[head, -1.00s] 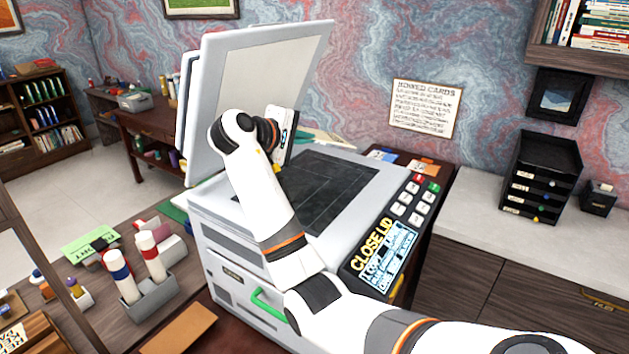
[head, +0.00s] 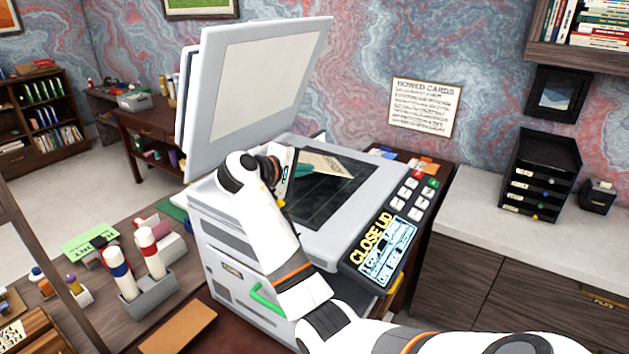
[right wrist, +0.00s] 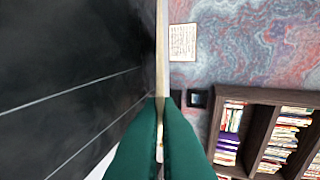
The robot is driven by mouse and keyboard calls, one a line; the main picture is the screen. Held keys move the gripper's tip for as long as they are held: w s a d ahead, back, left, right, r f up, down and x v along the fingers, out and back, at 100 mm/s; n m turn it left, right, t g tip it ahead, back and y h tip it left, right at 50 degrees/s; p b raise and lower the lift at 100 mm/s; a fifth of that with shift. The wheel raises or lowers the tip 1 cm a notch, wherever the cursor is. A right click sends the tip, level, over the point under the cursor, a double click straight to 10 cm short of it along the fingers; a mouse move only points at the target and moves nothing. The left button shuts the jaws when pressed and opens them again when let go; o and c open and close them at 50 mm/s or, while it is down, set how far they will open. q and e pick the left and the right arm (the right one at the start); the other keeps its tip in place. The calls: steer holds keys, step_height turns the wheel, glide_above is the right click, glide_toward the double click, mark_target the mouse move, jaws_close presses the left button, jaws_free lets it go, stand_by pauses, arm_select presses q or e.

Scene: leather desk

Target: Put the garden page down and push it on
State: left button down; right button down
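The garden page (head: 328,162) is a thin cream sheet over the far part of the copier's dark glass (head: 325,201). My right gripper (head: 306,170) has its green fingers around the page's near edge. In the right wrist view the fingers (right wrist: 160,103) are closed on the page (right wrist: 162,50), which shows edge-on. The dark glass fills the left of that view; whether the page touches it I cannot tell. The copier lid (head: 262,85) stands open. My left gripper is not in view.
The control panel (head: 384,249) with "CLOSE LID" lettering is at the copier's front right. A grey holder with glue sticks (head: 150,297) stands on the desk at left. A black tray stack (head: 541,178) stands on the right counter, whose near top is clear.

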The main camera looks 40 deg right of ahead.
steer(key=c, duration=1.8)
jaws_free()
steer(key=shift+s+a+r+p, duration=0.1)
steer(key=shift+a+r+p, duration=0.2)
steer(key=shift+a+p, duration=0.15)
steer(key=v, duration=0.7)
steer(key=shift+f, duration=0.1)
